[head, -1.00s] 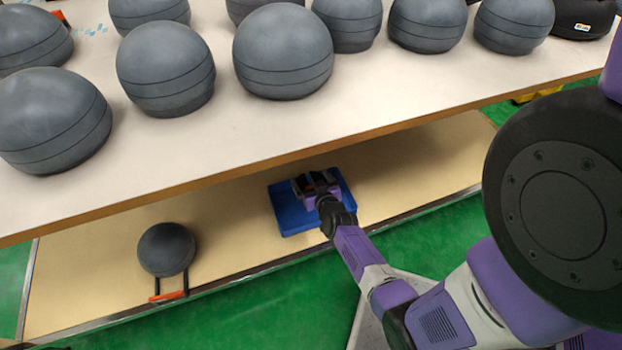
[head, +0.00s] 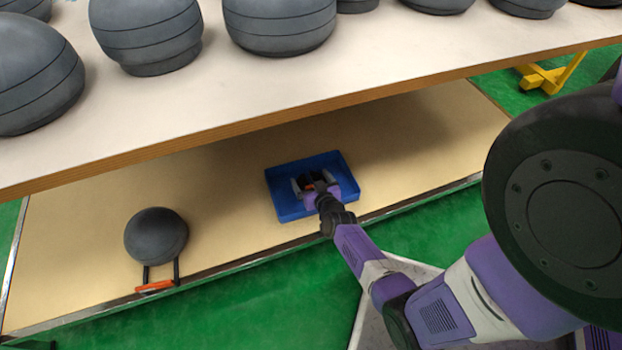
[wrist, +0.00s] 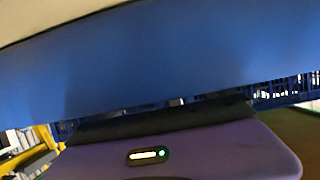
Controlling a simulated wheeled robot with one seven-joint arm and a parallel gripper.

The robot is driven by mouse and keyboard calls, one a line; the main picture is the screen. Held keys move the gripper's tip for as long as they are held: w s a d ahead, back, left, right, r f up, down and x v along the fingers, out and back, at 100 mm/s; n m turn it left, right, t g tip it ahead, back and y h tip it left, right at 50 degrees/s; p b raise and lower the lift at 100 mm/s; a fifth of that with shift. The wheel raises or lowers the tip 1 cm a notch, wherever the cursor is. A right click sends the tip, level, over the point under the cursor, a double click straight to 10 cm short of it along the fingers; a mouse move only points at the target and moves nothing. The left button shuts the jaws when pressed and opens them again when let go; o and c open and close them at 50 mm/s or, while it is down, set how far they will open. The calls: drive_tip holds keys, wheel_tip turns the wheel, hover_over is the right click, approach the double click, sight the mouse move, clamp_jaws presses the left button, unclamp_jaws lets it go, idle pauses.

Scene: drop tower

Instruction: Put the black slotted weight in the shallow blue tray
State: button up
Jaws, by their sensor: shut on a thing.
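The shallow blue tray (head: 286,205) lies on the lower shelf under the table top. My gripper (head: 313,180) is over the tray, with its fingers inside the tray's outline, reaching in from the front. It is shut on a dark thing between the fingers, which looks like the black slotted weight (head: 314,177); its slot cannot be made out. I cannot tell whether the weight touches the tray floor. In the wrist view, the blue tray (wrist: 160,62) fills much of the picture beyond the purple gripper body, and the fingertips and weight cannot be made out clearly.
The table top (head: 300,85) overhangs the shelf and carries several grey domes. A grey dome with an orange-barred handle (head: 156,237) sits on the shelf at the left. The shelf (head: 85,215) is bare between it and the tray. A yellow stand (head: 548,78) is at the right.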

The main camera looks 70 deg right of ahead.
drive_tip(key=shift+w+d+f, duration=0.1)
drive_tip(key=shift+d+f, duration=0.05)
drive_tip(key=shift+f, duration=0.25)
drive_tip(key=shift+f, duration=0.15)
drive_tip(key=o, duration=1.8)
drive_tip(key=shift+f, duration=0.15)
drive_tip(key=shift+c, duration=0.2)
